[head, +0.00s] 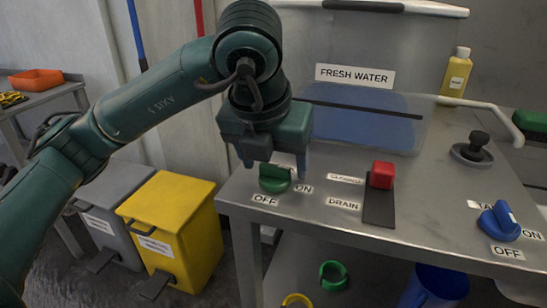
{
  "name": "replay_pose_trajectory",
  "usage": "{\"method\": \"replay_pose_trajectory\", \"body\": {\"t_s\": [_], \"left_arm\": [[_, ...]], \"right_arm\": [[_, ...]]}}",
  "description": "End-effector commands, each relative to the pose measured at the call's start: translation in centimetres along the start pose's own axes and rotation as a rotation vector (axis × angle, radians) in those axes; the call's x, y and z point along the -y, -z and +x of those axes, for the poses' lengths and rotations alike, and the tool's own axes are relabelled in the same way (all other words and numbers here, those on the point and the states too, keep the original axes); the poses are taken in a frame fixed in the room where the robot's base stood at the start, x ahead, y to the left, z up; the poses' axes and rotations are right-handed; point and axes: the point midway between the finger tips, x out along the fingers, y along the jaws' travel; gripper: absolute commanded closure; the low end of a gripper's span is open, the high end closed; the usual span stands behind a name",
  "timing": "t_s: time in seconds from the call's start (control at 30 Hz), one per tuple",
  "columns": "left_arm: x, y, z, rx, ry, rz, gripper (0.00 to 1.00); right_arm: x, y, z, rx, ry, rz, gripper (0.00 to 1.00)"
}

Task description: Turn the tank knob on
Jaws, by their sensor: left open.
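A blue knob (499,222) sits on the right of the steel bench, with a label (482,205) starting "TA" behind it, partly hidden by the knob. An OFF label (507,252) lies in front of it and an ON label (533,235) to its right. A green knob (274,178) sits at the bench's left front, with its own OFF and ON labels. My left gripper (273,168) points down over the green knob, open, its fingers to either side of it. I cannot tell whether they touch it. My right gripper is out of view.
A clear FRESH WATER tank (365,112) stands at the bench's back. A red block (382,175) on a dark strip and a black knob (474,149) are on the bench (420,200). A yellow bottle (456,73) stands behind. Yellow (185,230) and grey bins stand left.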

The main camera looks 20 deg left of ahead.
Motion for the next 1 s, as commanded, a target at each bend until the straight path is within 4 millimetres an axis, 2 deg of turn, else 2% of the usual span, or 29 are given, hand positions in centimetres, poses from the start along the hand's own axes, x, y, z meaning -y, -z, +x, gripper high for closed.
{"method": "replay_pose_trajectory", "body": {"t_s": [0.17, 0.4, 0.6, 0.8, 1.0], "left_arm": [[0.0, -0.2, -2.2, 0.005, 0.0, 0.001, 0.33], [0.0, -0.2, -7.8, 0.008, -0.001, 0.0, 0.33], [0.0, -0.2, -11.4, 0.005, -0.001, -0.001, 0.33], [0.0, -0.1, -13.0, 0.001, 0.0, -0.002, 0.33], [0.0, 0.0, -13.1, 0.0, 0.0, -0.002, 0.33]], "right_arm": [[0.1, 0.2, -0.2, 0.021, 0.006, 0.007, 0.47], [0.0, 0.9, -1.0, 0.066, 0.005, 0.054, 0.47], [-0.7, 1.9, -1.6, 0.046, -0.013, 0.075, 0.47], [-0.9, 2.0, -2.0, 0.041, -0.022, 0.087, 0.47], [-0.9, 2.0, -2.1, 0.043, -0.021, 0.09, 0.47]]}}
